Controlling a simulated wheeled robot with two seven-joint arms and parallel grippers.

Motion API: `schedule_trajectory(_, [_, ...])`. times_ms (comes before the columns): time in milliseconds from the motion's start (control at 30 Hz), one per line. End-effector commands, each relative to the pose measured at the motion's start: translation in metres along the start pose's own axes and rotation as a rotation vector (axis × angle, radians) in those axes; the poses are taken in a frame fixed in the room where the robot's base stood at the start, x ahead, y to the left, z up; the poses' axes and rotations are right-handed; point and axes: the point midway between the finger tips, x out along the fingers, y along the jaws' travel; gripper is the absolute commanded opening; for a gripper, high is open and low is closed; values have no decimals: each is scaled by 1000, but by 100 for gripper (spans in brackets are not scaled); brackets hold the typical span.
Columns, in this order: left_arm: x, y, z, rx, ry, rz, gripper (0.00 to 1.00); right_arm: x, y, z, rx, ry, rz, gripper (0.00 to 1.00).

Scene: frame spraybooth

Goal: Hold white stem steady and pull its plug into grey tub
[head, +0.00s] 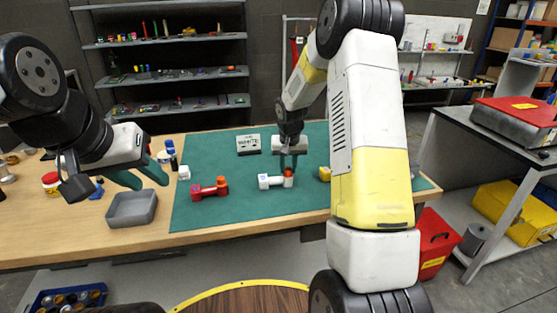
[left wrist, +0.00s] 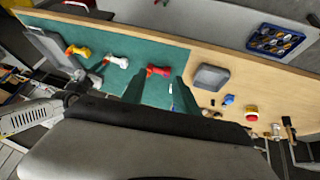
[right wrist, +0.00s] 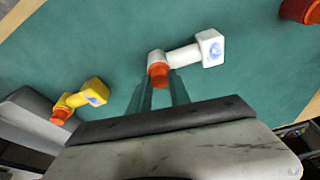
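The white stem (head: 271,182) lies on the green mat, with its orange plug (head: 288,172) at its right end. In the right wrist view the plug (right wrist: 158,74) shows just beyond my right fingertips, and the white stem (right wrist: 184,56) extends to the upper right. My right gripper (head: 289,160) points down above the plug end, open, with nothing visibly gripped. My left gripper (head: 142,179) is open and empty, raised near the grey tub (head: 132,208). The tub also shows in the left wrist view (left wrist: 211,77).
A red stem (head: 209,190) lies left of the white one. A yellow stem (head: 324,174) lies to the right, partly hidden by my right arm. A small sign (head: 249,144) stands behind.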

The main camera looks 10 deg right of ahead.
Motion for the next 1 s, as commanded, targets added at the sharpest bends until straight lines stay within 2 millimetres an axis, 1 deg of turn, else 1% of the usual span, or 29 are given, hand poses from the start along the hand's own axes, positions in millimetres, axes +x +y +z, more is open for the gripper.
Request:
schedule_trajectory(33, [0, 0, 0, 0, 0, 0, 36, 0, 0, 0, 0, 0, 0, 6])
schedule_trajectory(67, [0, 0, 0, 0, 0, 0, 36, 0, 0, 0, 0, 0, 0, 0])
schedule_trajectory(133, [0, 0, 0, 0, 0, 0, 36, 0, 0, 0, 0, 0, 0, 0])
schedule_trajectory(167, [0, 0, 0, 0, 0, 0, 38, 0, 0, 0, 0, 0, 0, 0])
schedule_trajectory(300, [1, 1, -4, -13, -9, 4, 66, 0, 0, 0, 0, 0, 0, 0])
schedule_trajectory(367, [2, 2, -9, -33, -22, 9, 68, 0, 0, 0, 0, 0, 0, 0])
schedule_trajectory(467, [7, 7, -25, -89, -61, 25, 68, 0, 0, 0, 0, 0, 0, 0])
schedule_trajectory(667, [28, 22, -70, -263, -181, 70, 68, 0, 0, 0, 0, 0, 0, 0])
schedule_trajectory(800, [51, 34, -101, -390, -270, 101, 68, 0, 0, 0, 0, 0, 0, 0])
schedule_trajectory(867, [63, 40, -113, -445, -310, 113, 68, 0, 0, 0, 0, 0, 0, 0])
schedule_trajectory(1000, [94, 52, -140, -572, -405, 139, 68, 0, 0, 0, 0, 0, 0, 0])
